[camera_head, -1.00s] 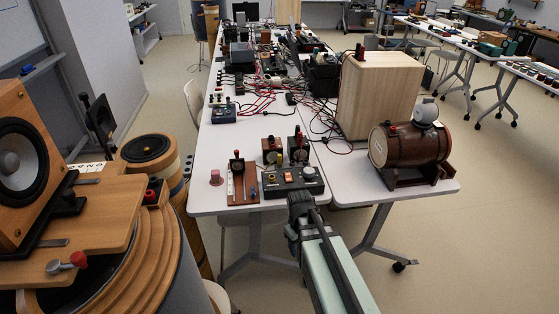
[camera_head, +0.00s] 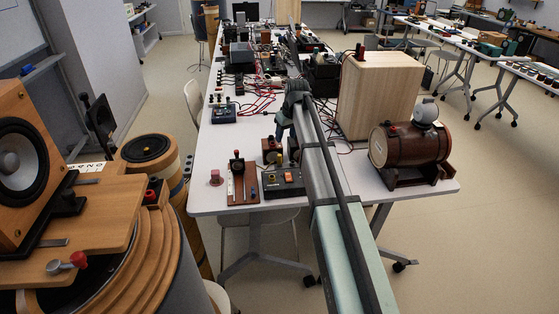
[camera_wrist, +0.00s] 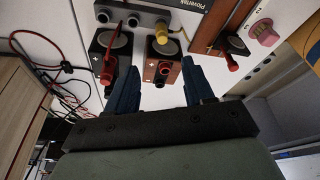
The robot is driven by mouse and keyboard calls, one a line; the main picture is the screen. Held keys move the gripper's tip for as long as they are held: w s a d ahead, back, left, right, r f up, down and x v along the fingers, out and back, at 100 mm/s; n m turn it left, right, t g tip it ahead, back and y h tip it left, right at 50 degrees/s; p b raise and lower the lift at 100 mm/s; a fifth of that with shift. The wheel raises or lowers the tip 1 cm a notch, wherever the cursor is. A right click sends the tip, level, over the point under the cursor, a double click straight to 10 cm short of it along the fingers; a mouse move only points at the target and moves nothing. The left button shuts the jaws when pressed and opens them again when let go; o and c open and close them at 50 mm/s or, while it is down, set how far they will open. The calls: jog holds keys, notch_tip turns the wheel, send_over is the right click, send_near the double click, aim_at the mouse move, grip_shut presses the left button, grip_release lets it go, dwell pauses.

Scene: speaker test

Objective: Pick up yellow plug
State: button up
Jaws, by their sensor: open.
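The yellow plug (camera_wrist: 161,34) shows small in the wrist view, at the far edge of a red-brown block with black and red terminals (camera_wrist: 165,62). A thin yellow lead curves right from it. In the head view my gripper (camera_head: 279,135) points down over the table behind the control box (camera_head: 284,182); my arm hides part of the blocks there, and I cannot make out the plug.
A second block with a red lead (camera_wrist: 105,65) stands left of the first in the wrist view. Red and black cables (camera_wrist: 55,68) tangle farther left. A wooden cabinet (camera_head: 378,95) and a brown barrel device (camera_head: 412,150) stand right of my arm.

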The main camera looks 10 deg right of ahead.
aim_at(280, 155)
jog(key=x, duration=1.3)
jog(key=shift+a+f, duration=0.3)
jog(key=shift+f, duration=0.05)
jog(key=shift+c, duration=0.2)
grip_shut()
